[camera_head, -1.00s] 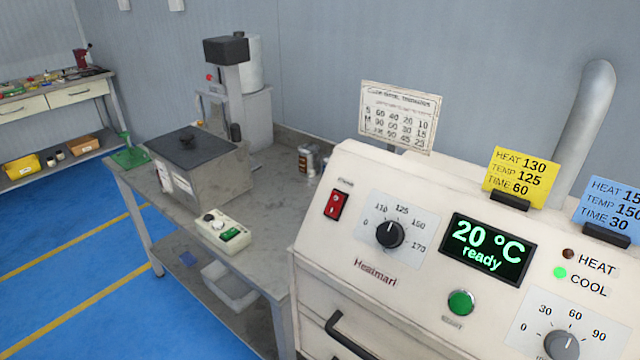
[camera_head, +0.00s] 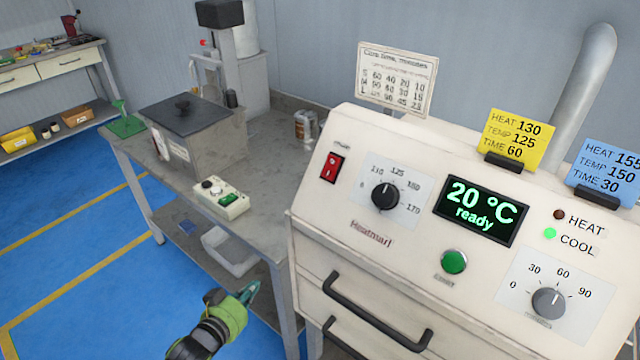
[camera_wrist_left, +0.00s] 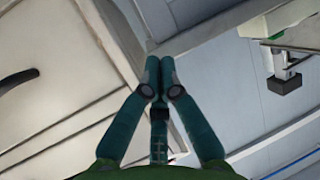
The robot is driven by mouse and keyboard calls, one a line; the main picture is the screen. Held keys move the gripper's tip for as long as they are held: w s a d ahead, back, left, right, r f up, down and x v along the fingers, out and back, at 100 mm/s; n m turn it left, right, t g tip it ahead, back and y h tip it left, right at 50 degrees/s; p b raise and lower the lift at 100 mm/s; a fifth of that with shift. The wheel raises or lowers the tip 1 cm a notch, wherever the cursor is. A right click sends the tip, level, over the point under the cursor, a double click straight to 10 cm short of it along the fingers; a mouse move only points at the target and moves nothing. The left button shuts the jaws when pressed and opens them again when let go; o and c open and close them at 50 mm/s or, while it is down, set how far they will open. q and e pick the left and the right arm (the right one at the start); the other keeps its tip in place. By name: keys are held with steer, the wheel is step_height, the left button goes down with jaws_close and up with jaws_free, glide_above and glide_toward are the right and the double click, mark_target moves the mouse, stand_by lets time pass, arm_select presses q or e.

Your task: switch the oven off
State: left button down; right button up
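The oven (camera_head: 318,225) is a cream cabinet with a sloped control panel at the right of the head view. Its red power switch (camera_head: 332,167) is at the panel's upper left. The display (camera_head: 480,211) reads 20 °C and ready, and the green COOL lamp (camera_head: 550,233) is lit. My left gripper (camera_head: 250,291), green and dark, is low in front of the oven's left side, below and left of the switch, apart from it. In the left wrist view its fingertips (camera_wrist_left: 160,77) are together with nothing seen between them. My right gripper is not in view.
A grey bench (camera_head: 262,172) stands left of the oven with a grey box (camera_head: 195,140) and a small control box (camera_head: 221,199). A drawer handle (camera_head: 375,312) sticks out below the panel. Blue floor (camera_head: 75,270) is clear at left.

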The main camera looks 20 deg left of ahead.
mark_target(330, 167)
arm_select(q)
steer(key=s+d+r+m+t+h, duration=0.1)
steer(key=d+r+t+h, duration=0.1)
steer(key=r, duration=1.3)
steer(key=s+d+r+m+t+h, duration=0.2)
steer(key=d+r, duration=0.5)
steer(key=r, duration=0.9)
steer(key=shift+t+h, duration=0.8)
steer(key=shift+h, duration=0.4)
steer(key=shift+w+d, duration=0.1)
steer(key=shift+w, duration=0.05)
steer(key=p+x, duration=0.1)
steer(key=x, duration=0.3)
steer(key=f+p+x, duration=0.1)
steer(key=x, duration=0.3)
steer(key=p+x, duration=0.1)
steer(key=x, duration=0.2)
steer(key=shift+w+d+f+p, duration=0.15)
steer(key=shift+w+f+p, duration=0.2)
steer(key=shift+w, duration=0.25)
steer(key=shift+w+d+f, duration=0.2)
steer(key=shift+w+f, duration=0.15)
steer(key=shift+w, duration=0.15)
